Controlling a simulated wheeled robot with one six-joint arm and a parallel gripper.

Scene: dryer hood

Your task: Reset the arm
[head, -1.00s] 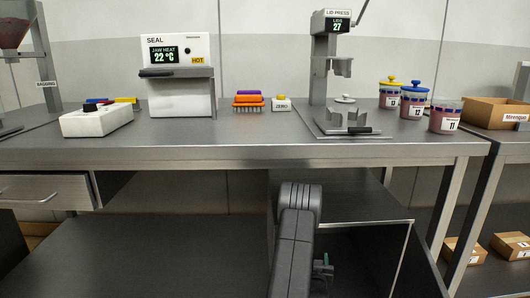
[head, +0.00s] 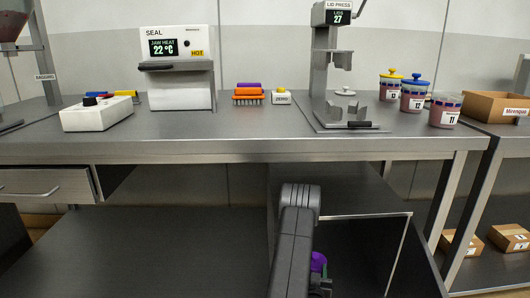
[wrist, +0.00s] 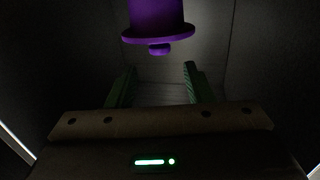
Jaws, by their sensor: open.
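My gripper (wrist: 158,76) is open in the wrist view, its two green fingers apart with an empty gap between them. A purple flanged piece (wrist: 158,18) with a small knob below its rim shows just beyond the fingers, apart from them. In the head view, my arm reaches down in front of the workbench (head: 230,148) toward a dark box-like space under it. A bit of purple (head: 318,262) shows there beside my arm. Most of my gripper is hidden behind my arm in that view.
A cardboard bin (head: 490,105) is at right. The dark compartment (head: 365,255) has close walls. The lower shelf (head: 150,250) at left is clear.

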